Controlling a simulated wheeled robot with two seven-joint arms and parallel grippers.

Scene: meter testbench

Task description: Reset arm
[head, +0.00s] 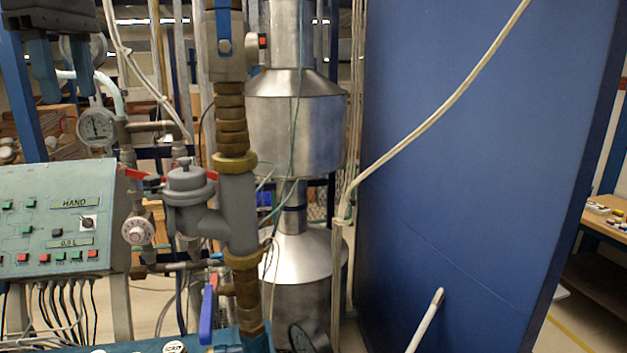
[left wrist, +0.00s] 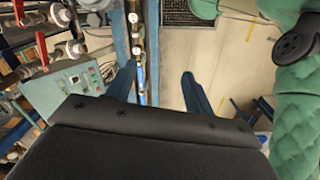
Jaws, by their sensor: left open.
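My left gripper (head: 66,94) hangs at the upper left of the head view, its two blue-grey fingers apart with nothing between them. In the left wrist view my left gripper (left wrist: 158,85) also shows open and empty, its fingers spread on either side of a pipe and bare floor. In the head view it is above the green control panel (head: 60,222) and near a round pressure gauge (head: 97,127); whether it touches anything there cannot be told. My right gripper is not in view.
A vertical pipe with a grey valve body (head: 237,205) and a blue-handled valve (head: 207,315) stands mid-picture. Behind it are metal tanks (head: 293,130). A large blue panel (head: 480,170) fills the right. A wooden bench (head: 605,215) is at the far right.

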